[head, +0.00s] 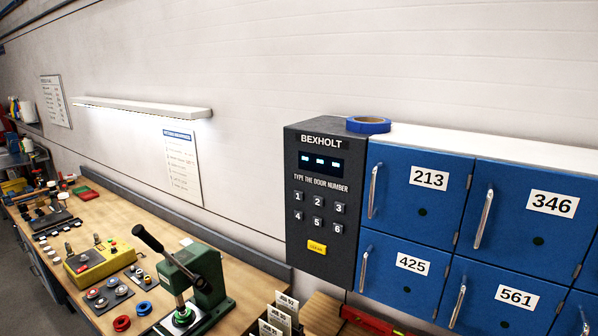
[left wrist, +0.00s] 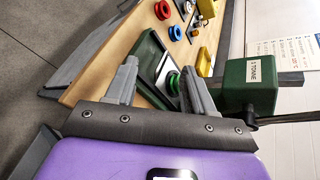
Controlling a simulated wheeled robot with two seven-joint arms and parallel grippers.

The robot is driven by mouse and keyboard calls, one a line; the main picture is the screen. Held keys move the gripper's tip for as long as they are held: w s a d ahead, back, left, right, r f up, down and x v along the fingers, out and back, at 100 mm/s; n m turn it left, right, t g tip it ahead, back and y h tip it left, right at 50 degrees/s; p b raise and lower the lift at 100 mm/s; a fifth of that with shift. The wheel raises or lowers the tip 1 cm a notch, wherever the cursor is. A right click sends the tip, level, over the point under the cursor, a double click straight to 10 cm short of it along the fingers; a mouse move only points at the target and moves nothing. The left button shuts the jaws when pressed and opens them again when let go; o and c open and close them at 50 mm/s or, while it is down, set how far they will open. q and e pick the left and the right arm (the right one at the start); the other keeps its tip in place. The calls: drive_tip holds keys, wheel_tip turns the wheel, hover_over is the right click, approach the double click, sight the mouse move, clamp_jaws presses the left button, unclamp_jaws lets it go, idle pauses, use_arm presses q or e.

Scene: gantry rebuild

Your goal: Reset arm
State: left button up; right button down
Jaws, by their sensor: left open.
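My left gripper (left wrist: 158,85) shows in the left wrist view with its two grey fingers spread apart and nothing held between them. It points toward the workbench, over the green arbor press (left wrist: 248,88) marked "1 TONNE". The press base with its round plate shows beyond and between the fingers. In the head view the press (head: 196,277) stands on the bench at the lower middle, with its black lever up to the left. Neither gripper shows in the head view. My right gripper is in no view.
A blue locker block (head: 392,205) with numbered doors and a dark keypad panel (head: 320,262) fills the right; blue tape (head: 368,124) lies on top. The wooden bench (head: 112,221) holds a yellow control box (head: 100,262) and red and blue rings (head: 122,323).

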use_arm(q)
drive_tip(key=s+d+f+n+g+h+b, duration=0.1)
drive_tip(key=s+d+f+n+g+b, duration=0.15)
drive_tip(key=s+f, duration=0.45)
drive_tip(key=s+d+f+n+g+h+b, duration=0.1)
drive_tip(key=s+f+n+h, duration=0.15)
drive_tip(key=f, duration=0.95)
drive_tip(key=s+d+f+n+g+h+b, duration=0.3)
drive_tip(key=s+d+f+n, duration=0.3)
drive_tip(key=s+d+f, duration=0.5)
drive_tip(key=s+d+f+n+h+b, duration=0.1)
drive_tip(key=s+d+n+h+b, duration=0.1)
drive_tip(key=d, duration=0.7)
drive_tip(key=s+d+f+n+g+h+b, duration=0.1)
drive_tip(key=s+d+f+n+h+b, duration=0.1)
drive_tip(key=s+d, duration=0.6)
drive_tip(key=n+h+b, duration=0.1)
drive_tip(key=n+h, duration=0.1)
drive_tip(key=n, duration=0.1)
drive_tip(key=shift+d+n+h, duration=0.35)
drive_tip(key=shift+d+n, duration=0.05)
drive_tip(key=shift+f, duration=0.1)
